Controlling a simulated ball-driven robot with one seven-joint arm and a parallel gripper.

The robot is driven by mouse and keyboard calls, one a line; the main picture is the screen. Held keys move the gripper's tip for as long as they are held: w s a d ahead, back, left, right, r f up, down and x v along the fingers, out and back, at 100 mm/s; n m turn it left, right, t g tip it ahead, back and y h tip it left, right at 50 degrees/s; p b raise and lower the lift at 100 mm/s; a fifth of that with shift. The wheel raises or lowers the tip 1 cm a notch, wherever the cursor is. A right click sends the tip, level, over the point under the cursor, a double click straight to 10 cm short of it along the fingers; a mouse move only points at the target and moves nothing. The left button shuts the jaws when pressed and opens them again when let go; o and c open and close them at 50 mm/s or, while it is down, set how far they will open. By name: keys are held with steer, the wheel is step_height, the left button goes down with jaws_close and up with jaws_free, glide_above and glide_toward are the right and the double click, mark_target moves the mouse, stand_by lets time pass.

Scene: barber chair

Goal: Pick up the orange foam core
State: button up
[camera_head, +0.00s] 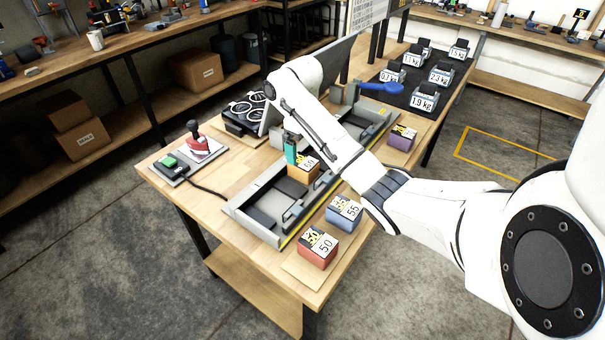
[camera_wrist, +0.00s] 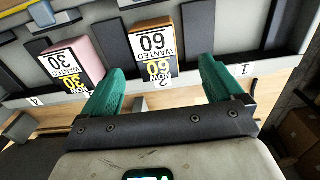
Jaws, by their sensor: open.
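The orange foam core (camera_wrist: 152,45) is a block with a label reading 60 in the wrist view. It sits in the grey tray (camera_wrist: 120,17). My gripper (camera_wrist: 163,68) is open, with a teal finger at each side of the picture and gaps on both sides of the block. Nothing is held. In the head view the orange core (camera_head: 303,171) stands in the grey fixture (camera_head: 243,212), just below my gripper (camera_head: 291,150). My arm hides part of the fixture there. How far the fingertips are from the block's sides is hard to judge.
A pink block (camera_wrist: 75,62) labelled 30 stands left of the orange one in the wrist view. Blue (camera_head: 343,213) and red (camera_head: 318,249) blocks stand at the table's front, a purple block (camera_head: 402,137) further back.

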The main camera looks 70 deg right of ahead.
mark_target(303, 161)
steer(key=shift+f+b, duration=0.35)
steer(key=shift+f, duration=0.5)
steer(key=f, duration=0.3)
steer(key=shift+d+f+p, duration=0.3)
steer(key=shift+f, duration=0.75)
steer(key=shift+c, duration=0.2)
steer(key=c, duration=1)
steer(key=shift+r, duration=0.1)
steer(key=shift+c, duration=0.2)
